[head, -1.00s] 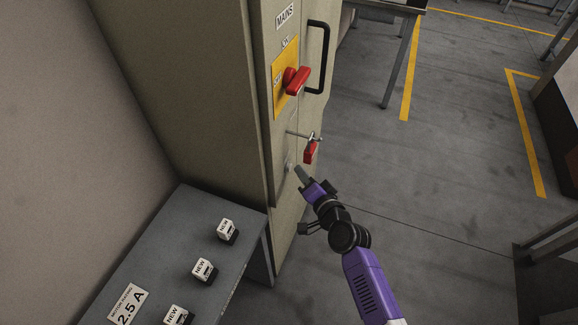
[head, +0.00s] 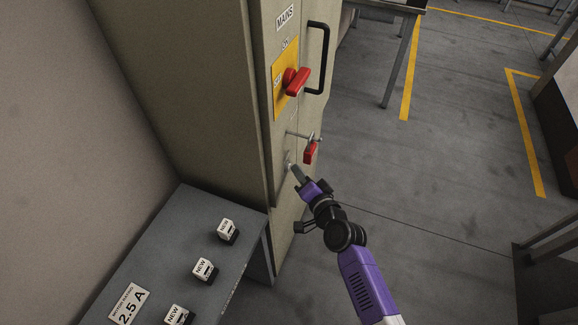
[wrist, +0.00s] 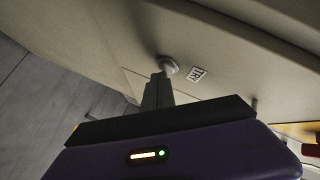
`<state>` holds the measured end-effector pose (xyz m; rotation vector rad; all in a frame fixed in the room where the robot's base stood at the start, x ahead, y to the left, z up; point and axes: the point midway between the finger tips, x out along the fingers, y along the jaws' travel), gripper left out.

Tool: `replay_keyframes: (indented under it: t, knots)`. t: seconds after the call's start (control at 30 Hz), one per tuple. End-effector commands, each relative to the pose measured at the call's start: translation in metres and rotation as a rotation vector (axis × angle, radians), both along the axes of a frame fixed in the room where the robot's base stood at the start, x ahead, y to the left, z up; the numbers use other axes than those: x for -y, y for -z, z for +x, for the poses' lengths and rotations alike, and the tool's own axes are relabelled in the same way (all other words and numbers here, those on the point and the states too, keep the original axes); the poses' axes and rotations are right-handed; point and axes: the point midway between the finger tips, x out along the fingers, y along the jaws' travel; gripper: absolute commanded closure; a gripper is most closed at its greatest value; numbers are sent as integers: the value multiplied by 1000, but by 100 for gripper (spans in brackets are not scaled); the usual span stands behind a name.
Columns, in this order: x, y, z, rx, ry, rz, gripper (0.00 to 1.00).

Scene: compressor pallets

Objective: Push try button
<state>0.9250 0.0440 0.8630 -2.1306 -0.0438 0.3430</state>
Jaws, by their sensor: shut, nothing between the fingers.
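The try button (wrist: 168,66) is a pale round knob on the beige cabinet face, beside a small white label reading TRY (wrist: 197,75) in the wrist view. In the head view the button (head: 289,167) is a small pale spot below the red switch. My gripper (wrist: 160,78) is shut and empty, its fingertips at the button. They look to be touching it or very near; the exact contact is hard to tell. In the head view my gripper (head: 294,170) reaches the cabinet from the lower right.
The cabinet (head: 180,70) carries a red rotary switch (head: 297,80) on a yellow plate, a black handle (head: 319,58) and a red padlock (head: 310,152) just above my gripper. A grey table (head: 165,245) with several parts marked NEW stands at lower left.

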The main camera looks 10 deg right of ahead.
Motion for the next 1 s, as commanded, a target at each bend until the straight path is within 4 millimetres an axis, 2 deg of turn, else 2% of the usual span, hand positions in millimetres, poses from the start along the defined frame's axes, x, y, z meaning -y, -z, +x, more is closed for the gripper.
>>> replay_keyframes:
  t: [0.27, 0.63, 1.0]
  knots:
    - [0, 0, 0, 1, -1, 0, 100]
    - [14, 1, -10, 1, 0, 0, 100]
    - [17, 1, -12, 0, 0, 1, 100]
